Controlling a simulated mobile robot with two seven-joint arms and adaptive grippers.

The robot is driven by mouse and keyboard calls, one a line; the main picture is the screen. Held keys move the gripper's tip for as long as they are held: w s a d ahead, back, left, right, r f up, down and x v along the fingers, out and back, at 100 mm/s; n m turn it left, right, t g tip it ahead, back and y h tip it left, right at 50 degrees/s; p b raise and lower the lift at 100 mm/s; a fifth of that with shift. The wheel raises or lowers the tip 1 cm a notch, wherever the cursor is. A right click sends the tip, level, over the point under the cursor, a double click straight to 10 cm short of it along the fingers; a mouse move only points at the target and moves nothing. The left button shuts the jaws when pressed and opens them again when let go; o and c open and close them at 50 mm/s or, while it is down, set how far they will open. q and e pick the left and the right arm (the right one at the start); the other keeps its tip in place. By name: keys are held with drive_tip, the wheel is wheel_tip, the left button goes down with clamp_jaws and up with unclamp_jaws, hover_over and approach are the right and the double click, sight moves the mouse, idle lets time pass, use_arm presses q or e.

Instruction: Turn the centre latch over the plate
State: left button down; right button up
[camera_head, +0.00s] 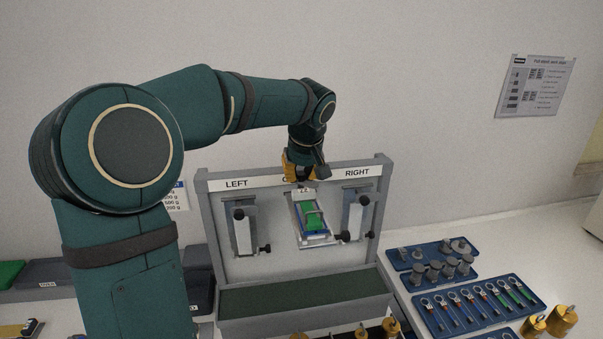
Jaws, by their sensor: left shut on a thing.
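The grey tester frame (285,262) stands against the wall, with a LEFT holder (242,230), a centre holder and a RIGHT holder (355,217). A plate with a green face (313,217) sits tilted in the centre holder. My left gripper (303,181) reaches down from above to the top of the centre holder and covers most of the centre label. It is shut on the centre latch, just above the plate; the gripper hides most of the latch, so its angle cannot be told. My right gripper is out of view.
A green-lined trough (303,300) runs along the frame's foot. To the right lie blue trays with grey weights (435,270) and ringed tools (478,306). Brass weights (562,320) stand at the lower right. The counter beyond the trays is clear.

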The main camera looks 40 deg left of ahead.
use_arm(q)
drive_tip(key=shift+s+f+m+t+h, duration=0.1)
drive_tip(key=shift+m+t+h, duration=0.3)
drive_tip(key=shift+m, duration=1.2)
drive_tip(key=c, duration=1.1)
unclamp_jaws()
drive_tip(key=shift+s+d+r, duration=0.1)
drive_tip(key=shift+r, duration=0.5)
drive_tip(key=v, duration=1.1)
drive_tip(key=shift+f, duration=0.1)
